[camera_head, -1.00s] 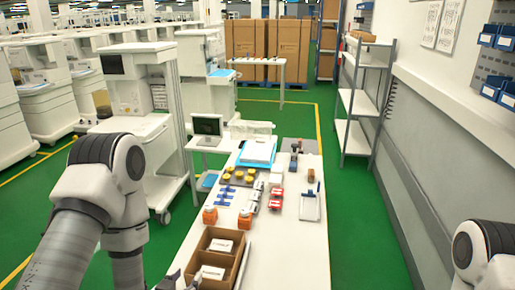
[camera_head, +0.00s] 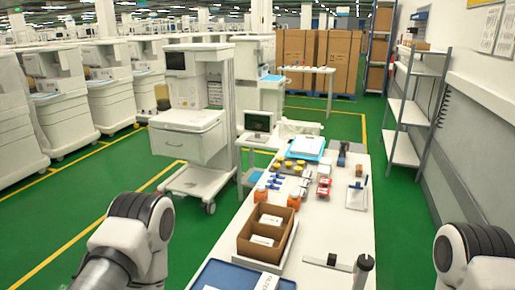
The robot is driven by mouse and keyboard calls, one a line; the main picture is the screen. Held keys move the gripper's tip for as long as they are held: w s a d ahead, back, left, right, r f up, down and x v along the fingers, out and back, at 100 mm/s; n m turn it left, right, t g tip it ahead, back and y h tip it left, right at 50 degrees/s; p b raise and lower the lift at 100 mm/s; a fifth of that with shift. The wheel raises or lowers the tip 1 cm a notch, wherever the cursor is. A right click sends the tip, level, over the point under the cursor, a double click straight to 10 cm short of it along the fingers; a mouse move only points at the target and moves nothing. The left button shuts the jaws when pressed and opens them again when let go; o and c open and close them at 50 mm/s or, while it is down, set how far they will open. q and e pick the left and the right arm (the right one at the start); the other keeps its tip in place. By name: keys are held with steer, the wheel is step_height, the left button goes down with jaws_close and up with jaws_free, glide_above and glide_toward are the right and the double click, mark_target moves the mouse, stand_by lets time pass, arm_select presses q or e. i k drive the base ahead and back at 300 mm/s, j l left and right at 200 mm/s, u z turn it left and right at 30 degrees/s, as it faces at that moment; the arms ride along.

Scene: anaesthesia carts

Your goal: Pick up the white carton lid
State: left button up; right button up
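I cannot single out a white carton lid for certain. An open brown carton box (camera_head: 247,247) with a divider stands on the near part of the white table. Two white pieces with dark print lie inside it, one in the far compartment (camera_head: 271,220) and one in the near compartment (camera_head: 262,241). A flat white piece (camera_head: 308,145) lies on a blue tray at the far end of the table. Bent links of both my arms show at the lower left and lower right. Both grippers are outside the picture.
A blue-lined tray (camera_head: 220,278) lies at the near left table edge. A grey post with a black top (camera_head: 363,264) stands near right. Orange-capped jars (camera_head: 260,194), red and white items and a clipboard (camera_head: 357,196) lie farther back. Bare table (camera_head: 325,230) is right of the carton.

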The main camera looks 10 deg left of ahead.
mark_target(308, 145)
steer(key=j+u, duration=0.4)
steer(key=i+j+u, duration=0.1)
steer(key=j+u, duration=0.25)
steer(key=j, duration=0.15)
steer(key=i+j+u, duration=0.15)
steer(key=j+u, duration=0.25)
steer(key=i+j+u, duration=0.2)
steer(key=j+u, duration=0.15)
steer(key=i+j, duration=0.4)
steer(key=i, duration=0.2)
steer(key=i+j, duration=0.35)
steer(key=i, duration=0.25)
steer(key=i+l+z, duration=0.3)
steer(key=z, duration=0.15)
steer(key=i+l+z, duration=0.1)
steer(key=i+z, duration=0.85)
steer(key=i+j+z, duration=0.25)
steer(key=z, duration=0.25)
steer(key=i, duration=0.15)
